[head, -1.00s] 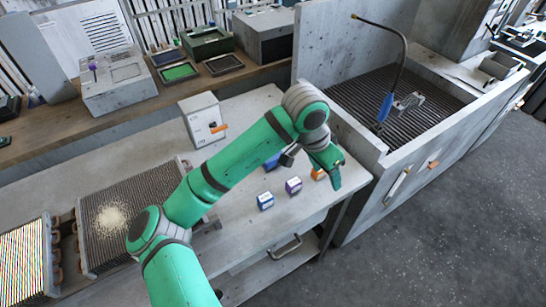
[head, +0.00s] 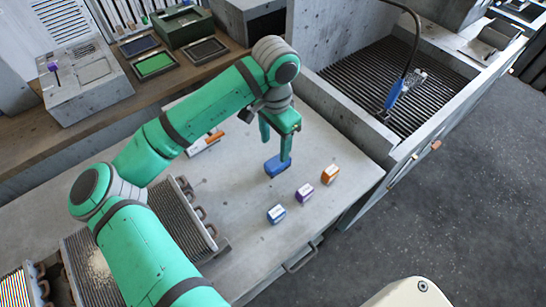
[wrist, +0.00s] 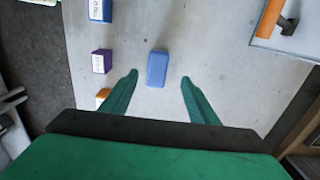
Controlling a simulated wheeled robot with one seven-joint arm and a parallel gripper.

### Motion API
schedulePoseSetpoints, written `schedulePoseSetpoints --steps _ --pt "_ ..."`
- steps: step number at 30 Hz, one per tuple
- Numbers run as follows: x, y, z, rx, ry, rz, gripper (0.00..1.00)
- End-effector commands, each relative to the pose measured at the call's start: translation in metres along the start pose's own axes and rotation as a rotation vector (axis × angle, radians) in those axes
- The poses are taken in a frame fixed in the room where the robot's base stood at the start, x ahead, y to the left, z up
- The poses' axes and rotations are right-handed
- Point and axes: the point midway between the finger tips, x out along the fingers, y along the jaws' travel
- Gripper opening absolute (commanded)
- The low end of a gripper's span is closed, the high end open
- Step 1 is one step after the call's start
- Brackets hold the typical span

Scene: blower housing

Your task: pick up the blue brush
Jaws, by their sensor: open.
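A plain blue block-shaped piece (head: 277,168), the only thing on the bench that fits the blue brush, lies on the grey bench top; no bristles show. In the wrist view the blue brush (wrist: 158,68) lies just ahead of the gap between the fingers, roughly centred. My gripper (head: 276,150) points down over it in the head view, fingers spread. In the wrist view my gripper (wrist: 160,77) is open and empty, with bare bench on both sides of the brush. Whether the fingertips reach down to its height I cannot tell.
A blue-and-white block (head: 276,214), a purple block (head: 305,193) and an orange block (head: 331,174) stand in a row nearby. A grey box with an orange handle (wrist: 268,18) is to the right in the wrist view. A sink with a blue-handled hose (head: 394,93) is beyond.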

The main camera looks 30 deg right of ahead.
Motion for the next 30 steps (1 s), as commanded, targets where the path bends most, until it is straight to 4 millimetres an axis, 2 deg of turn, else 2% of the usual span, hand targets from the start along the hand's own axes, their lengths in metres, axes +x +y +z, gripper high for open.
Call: schedulePoseSetpoints --steps 6,14,21,25,30 --pt "0.031 0.003 -0.004 0.010 -0.001 0.002 0.55" --pt "0.049 0.001 -0.004 0.006 -0.001 0.001 0.55" --pt "0.081 -0.002 -0.007 0.004 -0.001 0.002 0.55" --pt "0.090 -0.002 -0.007 0.004 0.000 0.002 0.55" --pt "0.091 -0.002 -0.007 0.004 0.001 0.001 0.55"
